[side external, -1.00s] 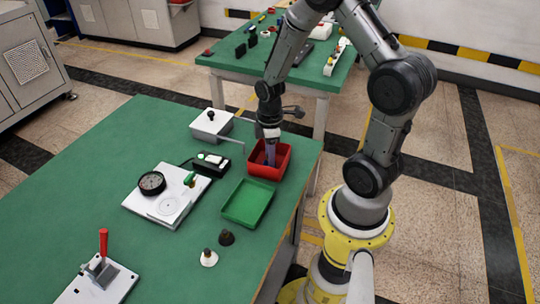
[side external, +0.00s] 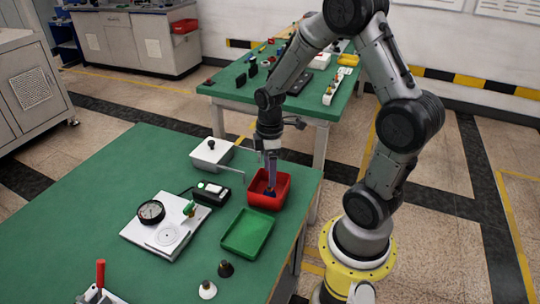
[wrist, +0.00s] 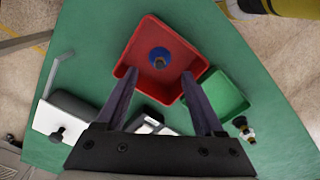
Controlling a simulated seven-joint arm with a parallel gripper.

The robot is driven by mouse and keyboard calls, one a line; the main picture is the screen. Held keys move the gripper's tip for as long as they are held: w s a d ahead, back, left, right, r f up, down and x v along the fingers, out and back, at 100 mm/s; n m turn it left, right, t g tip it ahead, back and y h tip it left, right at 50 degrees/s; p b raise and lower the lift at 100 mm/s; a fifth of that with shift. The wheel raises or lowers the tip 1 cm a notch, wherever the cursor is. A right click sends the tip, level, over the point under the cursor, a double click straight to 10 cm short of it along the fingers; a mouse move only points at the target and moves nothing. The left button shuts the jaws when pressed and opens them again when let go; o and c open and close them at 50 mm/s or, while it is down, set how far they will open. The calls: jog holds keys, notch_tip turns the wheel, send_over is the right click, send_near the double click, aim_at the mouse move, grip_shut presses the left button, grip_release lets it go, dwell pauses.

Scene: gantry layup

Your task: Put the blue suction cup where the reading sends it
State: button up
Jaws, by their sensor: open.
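The blue suction cup (wrist: 160,58) stands on the floor of the red tray (wrist: 140,38), seen from above in the wrist view. In the side view it shows as a small dark blue shape (side external: 270,192) inside the red tray (side external: 281,200). My gripper (wrist: 159,73) is open and empty. Its two fingers point down over the tray, with the cup between and beyond the tips in the wrist view. The gauge (side external: 151,211) sits on a white plate (side external: 165,238); its reading is too small to make out.
An empty green tray (side external: 246,233) stands beside the red one. A white box (side external: 212,153) with a black knob and a bent rod, and a dark switch box (side external: 211,192), are close by. A dark cup (side external: 226,268) and a white cup (side external: 207,289) stand near the front.

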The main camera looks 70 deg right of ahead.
jog(key=s+a+r+m+t, duration=0.2)
jog(key=a+r, duration=0.2)
jog(key=r, duration=0.4)
jog(key=s+a+r+m+t, duration=0.15)
jog(key=a+r, duration=0.25)
jog(key=r, duration=0.4)
jog(key=s+a+r+m+t, duration=0.2)
jog(key=s+a+r+m, duration=0.1)
jog(key=s, duration=0.4)
jog(key=shift+a, duration=0.85)
